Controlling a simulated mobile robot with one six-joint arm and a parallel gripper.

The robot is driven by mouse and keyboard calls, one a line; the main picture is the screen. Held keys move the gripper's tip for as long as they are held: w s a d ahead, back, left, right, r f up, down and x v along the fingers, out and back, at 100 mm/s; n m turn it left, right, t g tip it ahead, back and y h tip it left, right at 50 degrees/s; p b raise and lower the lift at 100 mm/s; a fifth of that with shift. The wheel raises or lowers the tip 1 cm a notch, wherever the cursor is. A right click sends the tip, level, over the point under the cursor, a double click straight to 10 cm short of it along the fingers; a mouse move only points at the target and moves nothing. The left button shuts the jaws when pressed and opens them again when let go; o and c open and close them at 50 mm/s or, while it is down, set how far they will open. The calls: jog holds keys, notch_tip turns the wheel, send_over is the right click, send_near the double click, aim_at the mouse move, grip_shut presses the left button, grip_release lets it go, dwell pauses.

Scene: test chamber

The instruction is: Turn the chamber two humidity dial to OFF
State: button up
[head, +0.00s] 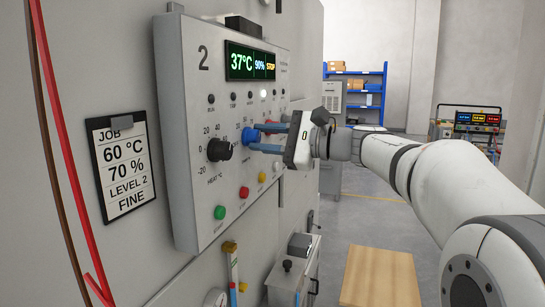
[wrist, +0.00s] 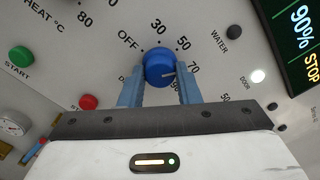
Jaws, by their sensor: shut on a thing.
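The blue humidity dial (wrist: 158,66) is on the chamber two panel; it also shows in the head view (head: 249,135). My gripper (wrist: 158,84) is shut on it, with one blue finger on each side of the knob. In the head view my gripper (head: 256,137) reaches in from the right. In the wrist view, OFF lies up and left of the dial, with 30, 50 and 70 clockwise from it. A small pale mark on the knob seems to point right, roughly toward 70. The display (head: 252,62) reads 37°C, 90%, STOP.
A black heat dial (head: 219,149) sits left of the blue one. Green (head: 219,212), red (head: 244,192) and yellow (head: 262,177) buttons lie below. A job card (head: 122,165) reads 60 °C, 70 %, level 2, fine. A wooden box top (head: 380,277) stands low at the right.

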jog(key=n+b, duration=0.4)
jog(key=shift+s+a+f, duration=0.15)
jog(key=shift+f, duration=0.15)
jog(key=n+b, duration=0.3)
jog(key=shift+n+b, duration=0.3)
jog(key=n+b, duration=0.3)
jog(key=shift+n, duration=0.3)
jog(key=n+b, duration=0.3)
jog(key=shift+n, duration=0.3)
jog(key=n+b, duration=0.3)
jog(key=n, duration=0.2)
jog(key=shift+r, duration=0.1)
jog(key=n+b, duration=0.2)
jog(key=n, duration=0.3)
jog(key=shift+r+b, duration=0.15)
jog(key=shift+b, duration=0.15)
jog(key=shift+r+n, duration=0.1)
jog(key=shift+n, duration=0.4)
